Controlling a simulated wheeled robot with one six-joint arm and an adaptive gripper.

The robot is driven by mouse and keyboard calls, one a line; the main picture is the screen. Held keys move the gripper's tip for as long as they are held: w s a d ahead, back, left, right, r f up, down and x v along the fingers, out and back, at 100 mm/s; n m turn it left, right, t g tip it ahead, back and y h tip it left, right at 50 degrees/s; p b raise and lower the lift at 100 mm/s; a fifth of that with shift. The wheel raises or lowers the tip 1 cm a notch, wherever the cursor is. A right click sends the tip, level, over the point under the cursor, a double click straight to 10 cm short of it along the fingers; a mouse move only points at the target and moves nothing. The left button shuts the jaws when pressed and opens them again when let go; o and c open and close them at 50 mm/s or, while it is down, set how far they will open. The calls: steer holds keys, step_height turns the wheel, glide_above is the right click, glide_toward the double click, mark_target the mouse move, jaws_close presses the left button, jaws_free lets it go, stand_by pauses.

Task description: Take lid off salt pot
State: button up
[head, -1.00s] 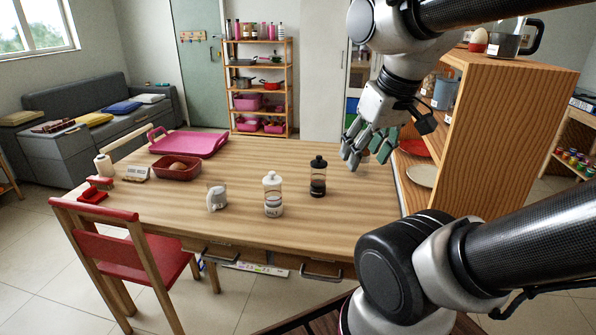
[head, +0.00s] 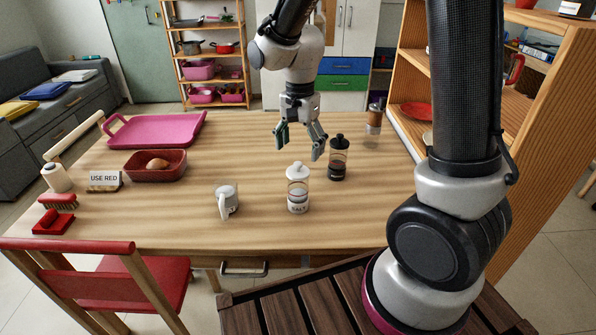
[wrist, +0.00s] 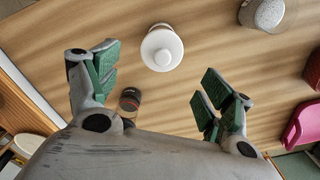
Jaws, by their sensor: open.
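The salt pot (head: 298,190) is a clear jar with a white knobbed lid and a "SALT" label. It stands upright on the wooden table, lid on. In the wrist view its round white lid (wrist: 162,48) shows from above, just beyond the fingertips and between them sideways. My gripper (head: 300,143) is open and empty, pointing down above the table, behind the salt pot in the head view. The green-padded fingers (wrist: 157,82) are spread wide in the wrist view and touch nothing. A similar pot with a black lid (head: 339,157) stands to the right of the salt pot.
A grey-white mug (head: 226,200) stands left of the salt pot. A red basket (head: 155,166), pink tray (head: 158,130) and "USE RED" sign (head: 104,181) are at left.

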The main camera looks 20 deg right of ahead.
mark_target(298, 163)
steer(key=f, duration=0.5)
steer(key=shift+s+a+f, duration=0.2)
steer(key=shift+a+f, duration=0.1)
steer(key=shift+c, duration=0.5)
steer(key=c, duration=0.8)
